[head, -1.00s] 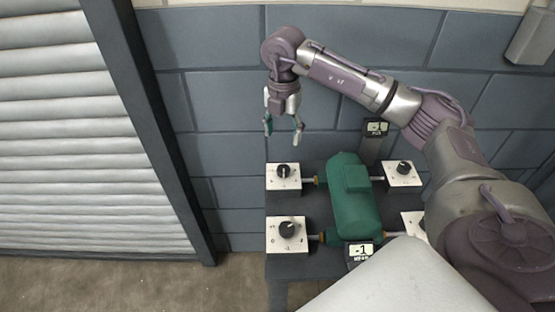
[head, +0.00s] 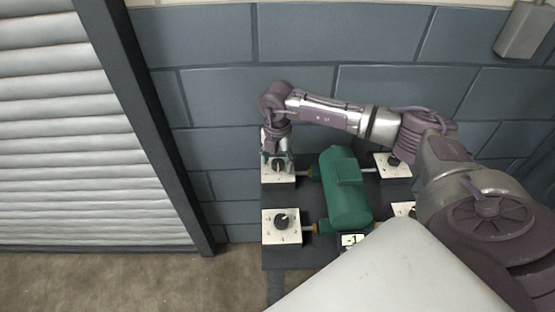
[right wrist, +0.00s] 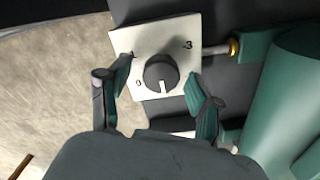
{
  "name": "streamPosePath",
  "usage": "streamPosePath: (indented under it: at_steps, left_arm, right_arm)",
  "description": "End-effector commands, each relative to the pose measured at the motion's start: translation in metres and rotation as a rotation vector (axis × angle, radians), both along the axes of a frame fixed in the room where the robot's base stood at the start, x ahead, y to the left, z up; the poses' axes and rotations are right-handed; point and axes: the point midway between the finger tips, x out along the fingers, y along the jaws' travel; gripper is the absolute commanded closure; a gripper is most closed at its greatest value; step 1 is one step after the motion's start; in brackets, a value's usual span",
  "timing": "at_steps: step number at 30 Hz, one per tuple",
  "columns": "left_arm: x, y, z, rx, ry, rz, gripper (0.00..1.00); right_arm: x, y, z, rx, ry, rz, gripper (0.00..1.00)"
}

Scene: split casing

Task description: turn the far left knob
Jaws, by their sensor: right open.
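The far left knob (right wrist: 161,74) is a dark round knob with a white pointer line, on a white marked plate (right wrist: 124,44). In the head view my right gripper (head: 278,162) is over this plate (head: 280,182) and hides most of the knob. In the right wrist view my right gripper (right wrist: 160,77) is open, with one fingertip on each side of the knob. Gaps show between the fingertips and the knob, and the pointer line points toward the gripper's palm. My left gripper is not in view.
A green casing (head: 345,190) stands right of the knob, joined by a rod. The near left knob (head: 281,220) and far right knob (head: 394,160) sit on their own plates. A near display (head: 352,240) reads -1. My right arm hides the far display.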

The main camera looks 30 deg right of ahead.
Motion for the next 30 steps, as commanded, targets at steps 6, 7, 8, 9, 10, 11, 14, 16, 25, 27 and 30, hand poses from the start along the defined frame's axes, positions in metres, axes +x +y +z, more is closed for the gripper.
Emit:
streamPosePath:
  at_steps: [6,7,8,9,10,11,14,16,25,27,30]
  left_arm:
    - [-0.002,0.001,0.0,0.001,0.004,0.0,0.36]
    - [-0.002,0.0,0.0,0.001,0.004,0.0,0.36]
    - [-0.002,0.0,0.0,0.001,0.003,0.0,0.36]
    - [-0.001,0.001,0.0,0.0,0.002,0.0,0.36]
    - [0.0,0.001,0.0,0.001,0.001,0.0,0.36]
    - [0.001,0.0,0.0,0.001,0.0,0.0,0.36]
    - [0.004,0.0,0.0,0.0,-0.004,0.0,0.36]
    - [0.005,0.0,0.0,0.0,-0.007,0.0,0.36]
    - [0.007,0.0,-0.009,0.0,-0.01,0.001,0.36]
    - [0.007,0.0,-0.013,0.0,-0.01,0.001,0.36]
    - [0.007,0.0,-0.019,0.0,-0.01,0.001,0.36]
  right_arm:
    - [0.0,0.0,0.0,0.0,0.0,0.0,0.62]
    - [0.0,0.0,0.0,0.0,0.0,0.0,0.68]
    - [0.0,0.0,0.0,0.0,0.0,0.0,0.72]
    - [0.0,0.0,0.0,0.0,0.0,0.0,0.79]
    - [0.0,0.0,0.0,0.0,0.0,0.0,0.84]
    - [0.0,0.0,0.0,0.0,0.0,0.0,0.89]
    - [0.0,0.0,0.0,0.0,0.0,0.0,0.96]
    - [0.0,0.0,0.0,0.0,0.0,0.003,0.96]
    - [0.0,-0.001,-0.002,-0.003,0.0,0.094,0.96]
    - [0.0,-0.001,-0.002,-0.003,0.0,0.139,0.96]
    - [0.0,-0.001,-0.003,-0.003,-0.001,0.216,0.96]
